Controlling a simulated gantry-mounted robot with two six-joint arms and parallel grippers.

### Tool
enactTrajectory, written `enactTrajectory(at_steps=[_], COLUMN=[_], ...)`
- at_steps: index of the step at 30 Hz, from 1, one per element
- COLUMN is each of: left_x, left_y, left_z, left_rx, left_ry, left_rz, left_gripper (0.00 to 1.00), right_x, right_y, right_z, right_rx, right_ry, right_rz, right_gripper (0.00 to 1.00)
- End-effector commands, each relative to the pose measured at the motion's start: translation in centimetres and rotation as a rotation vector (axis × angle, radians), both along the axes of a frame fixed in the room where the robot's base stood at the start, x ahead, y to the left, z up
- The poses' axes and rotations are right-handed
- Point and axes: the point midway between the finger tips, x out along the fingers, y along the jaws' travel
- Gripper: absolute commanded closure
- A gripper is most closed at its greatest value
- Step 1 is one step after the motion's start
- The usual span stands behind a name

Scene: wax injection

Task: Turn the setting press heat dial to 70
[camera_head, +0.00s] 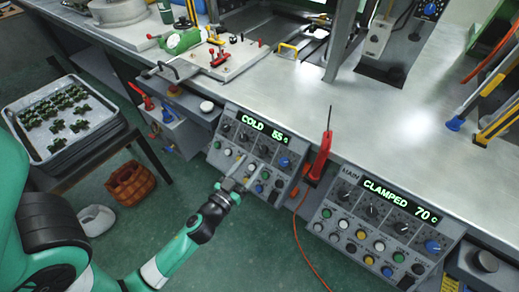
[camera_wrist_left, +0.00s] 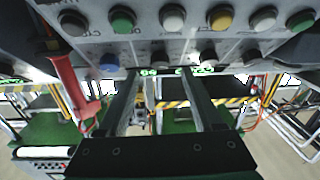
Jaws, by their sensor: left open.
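The left control panel (camera_head: 232,145) has a lit display (camera_head: 265,130) reading COLD 55, with a row of dials below it, including a blue one (camera_head: 284,162). Which dial is for heat I cannot read. My left gripper (camera_head: 246,167) is open in front of this panel's buttons, below the dials. In the left wrist view the panel appears upside down. There the open fingers (camera_wrist_left: 158,74) spread either side of a grey dial (camera_wrist_left: 158,58), beside the blue dial (camera_wrist_left: 108,62). No contact is visible. My right gripper is out of view.
A second panel (camera_head: 345,205), marked MAIN, reads CLAMPED 70. A red-handled tool (camera_head: 320,158) with an orange cord stands between the panels, close beside the left one. A tray of green parts (camera_head: 20,110) and a basket (camera_head: 131,185) are at left. The metal worktop (camera_head: 410,120) lies behind.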

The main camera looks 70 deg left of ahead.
Motion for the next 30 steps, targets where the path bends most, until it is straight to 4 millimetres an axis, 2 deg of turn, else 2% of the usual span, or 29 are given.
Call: enactTrajectory(at_steps=[1,7,11,18,27,30], left_x=[1.0,3.8,4.5,4.5,4.5,4.5], left_y=[0.8,2.7,3.1,3.2,3.2,3.2], left_z=[0.5,0.2,0.0,0.0,0.0,0.0], left_rx=[0.001,0.001,0.001,0.001,0.001,0.001], left_ry=[-0.002,-0.002,0.0,0.001,0.001,0.001], left_rz=[0.001,0.0,-0.001,-0.001,-0.001,-0.001], left_gripper=[0.32,0.32,0.32,0.32,0.86,1.0], right_x=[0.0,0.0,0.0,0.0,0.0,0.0], right_y=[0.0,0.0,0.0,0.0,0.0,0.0], right_z=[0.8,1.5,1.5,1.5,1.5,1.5], right_rx=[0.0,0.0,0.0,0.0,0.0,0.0], right_ry=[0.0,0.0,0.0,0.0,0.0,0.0], right_rz=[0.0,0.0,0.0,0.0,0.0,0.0], right_gripper=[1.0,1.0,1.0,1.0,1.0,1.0])
